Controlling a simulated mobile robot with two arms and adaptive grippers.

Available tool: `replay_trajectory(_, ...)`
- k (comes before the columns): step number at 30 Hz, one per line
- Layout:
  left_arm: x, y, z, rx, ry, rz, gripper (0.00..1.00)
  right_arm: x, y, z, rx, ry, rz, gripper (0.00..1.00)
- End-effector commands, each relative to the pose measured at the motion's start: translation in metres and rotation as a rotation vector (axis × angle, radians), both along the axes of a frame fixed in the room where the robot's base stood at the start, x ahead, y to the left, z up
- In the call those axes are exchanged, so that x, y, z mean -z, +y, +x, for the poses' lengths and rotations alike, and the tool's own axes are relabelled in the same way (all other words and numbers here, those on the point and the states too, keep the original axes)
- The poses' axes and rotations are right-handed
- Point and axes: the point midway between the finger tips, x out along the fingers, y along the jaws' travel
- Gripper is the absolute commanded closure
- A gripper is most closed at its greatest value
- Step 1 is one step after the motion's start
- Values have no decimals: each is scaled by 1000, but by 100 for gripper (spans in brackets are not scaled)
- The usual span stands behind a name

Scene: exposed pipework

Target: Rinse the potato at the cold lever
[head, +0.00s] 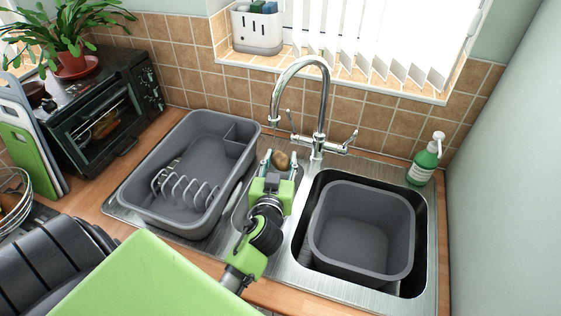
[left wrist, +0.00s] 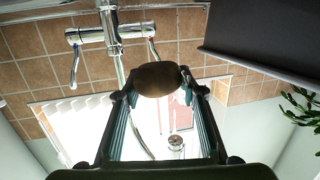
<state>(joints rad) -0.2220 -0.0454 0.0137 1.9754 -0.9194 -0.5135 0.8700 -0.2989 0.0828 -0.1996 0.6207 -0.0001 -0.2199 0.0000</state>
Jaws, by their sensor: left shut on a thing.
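The brown potato (head: 281,160) is gripped between the fingertips of my left gripper (head: 280,163). In the left wrist view the potato (left wrist: 160,79) spans the gap between both fingers (left wrist: 160,82). In the head view it shows just below the spout end (head: 274,122) of the chrome tap (head: 323,95); whether it is directly under is unclear. No water stream is visible. One lever (head: 291,122) is on the tap's left, another (head: 350,140) on its right. In the left wrist view the right-hand lever (left wrist: 75,65) appears at left, with a faint bluish mark. My right gripper is not in view.
A grey dish rack tub (head: 190,165) stands left of my gripper. A grey basin (head: 362,230) sits in the sink (head: 425,205) at right. A green soap bottle (head: 425,160) stands by the right wall. A toaster oven (head: 100,105) is at left.

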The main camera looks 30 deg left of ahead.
Motion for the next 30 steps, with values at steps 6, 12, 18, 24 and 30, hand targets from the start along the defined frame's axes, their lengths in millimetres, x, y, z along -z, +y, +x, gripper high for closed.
replay_trajectory(6, 0, 0, 0, 0, -1, 0, 92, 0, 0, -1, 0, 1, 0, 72)
replay_trajectory(12, 0, 0, 0, 0, -1, 0, 92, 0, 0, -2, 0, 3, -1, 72)
replay_trajectory(18, 0, -4, 3, 0, -2, -1, 92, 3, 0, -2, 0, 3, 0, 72)
replay_trajectory(24, 0, -10, 7, 0, -1, 0, 92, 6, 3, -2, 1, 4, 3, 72)
replay_trajectory(30, 0, -10, 7, 0, 0, 0, 92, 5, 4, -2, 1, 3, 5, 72)
